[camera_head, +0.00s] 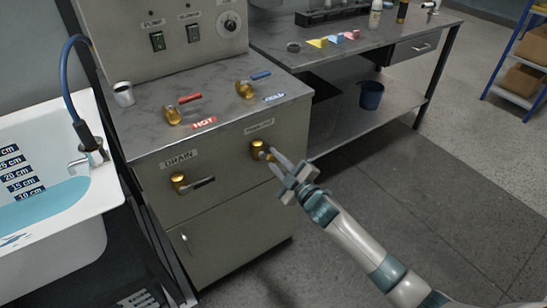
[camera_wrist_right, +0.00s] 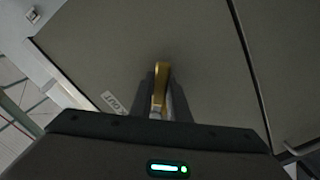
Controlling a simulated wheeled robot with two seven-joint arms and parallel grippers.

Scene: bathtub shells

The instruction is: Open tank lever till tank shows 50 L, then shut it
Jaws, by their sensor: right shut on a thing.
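The tank lever's brass valve (camera_head: 258,148) is on the cabinet front, right of the drain valve, under a small label that is hard to read. My right gripper (camera_head: 273,160) reaches it from the lower right and is shut on its lever. In the right wrist view the brass valve (camera_wrist_right: 161,80) shows between the fingers, with a label ending in "OUT" beside it. The fingers hide most of the lever, so its exact angle is unclear. No litre reading for the tank is visible. My left gripper is out of view.
A white tub (camera_head: 80,232) with blue water is at left. Floor on the right is clear.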

